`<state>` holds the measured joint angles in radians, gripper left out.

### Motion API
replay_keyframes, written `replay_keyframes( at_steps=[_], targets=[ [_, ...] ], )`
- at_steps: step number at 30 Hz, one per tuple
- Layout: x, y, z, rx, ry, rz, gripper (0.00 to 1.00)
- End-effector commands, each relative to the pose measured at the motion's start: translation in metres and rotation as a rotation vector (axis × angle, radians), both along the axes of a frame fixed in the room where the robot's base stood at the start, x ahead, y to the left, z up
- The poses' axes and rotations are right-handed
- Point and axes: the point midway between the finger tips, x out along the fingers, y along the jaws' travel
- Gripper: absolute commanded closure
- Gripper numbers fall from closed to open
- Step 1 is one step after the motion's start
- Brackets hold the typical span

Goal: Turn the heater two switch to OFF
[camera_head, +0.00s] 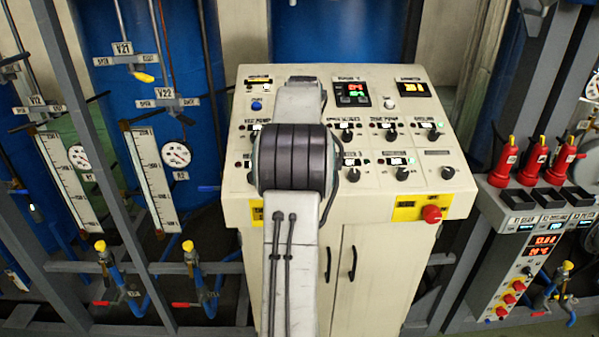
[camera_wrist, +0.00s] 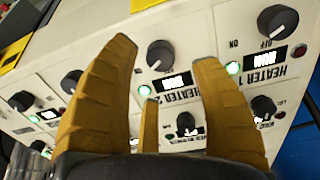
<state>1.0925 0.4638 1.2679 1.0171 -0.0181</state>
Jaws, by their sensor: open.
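The heater two switch (camera_wrist: 160,57) is a round black knob with a pale pointer line, above a label reading HEATER 2 upside down in the wrist view. My gripper (camera_wrist: 165,52) is open, its yellow fingers spread on either side of this knob in the picture. Nothing is between the fingertips that I can see held; whether they touch the panel I cannot tell. The right finger covers part of the area beside the knob. In the head view my arm hides the gripper and this part of the control panel (camera_head: 395,205).
Other black knobs (camera_wrist: 72,82) are close on the left. In the head view, a red emergency button (camera_head: 431,214) is on the panel's front edge.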

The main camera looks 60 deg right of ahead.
Motion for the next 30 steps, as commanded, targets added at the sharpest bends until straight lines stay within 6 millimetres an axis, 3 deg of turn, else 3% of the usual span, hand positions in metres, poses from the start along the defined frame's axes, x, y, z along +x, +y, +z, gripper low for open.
replay_keyframes(
  at_steps=[12,26,30],
  targets=[
    [0.008,-0.014,-0.041,0.002,0.000,0.001,0.42],
    [0.009,-0.017,-0.048,0.000,0.000,0.001,0.39],
    [0.009,-0.017,-0.047,0.000,0.000,0.001,0.52]
  ],
)
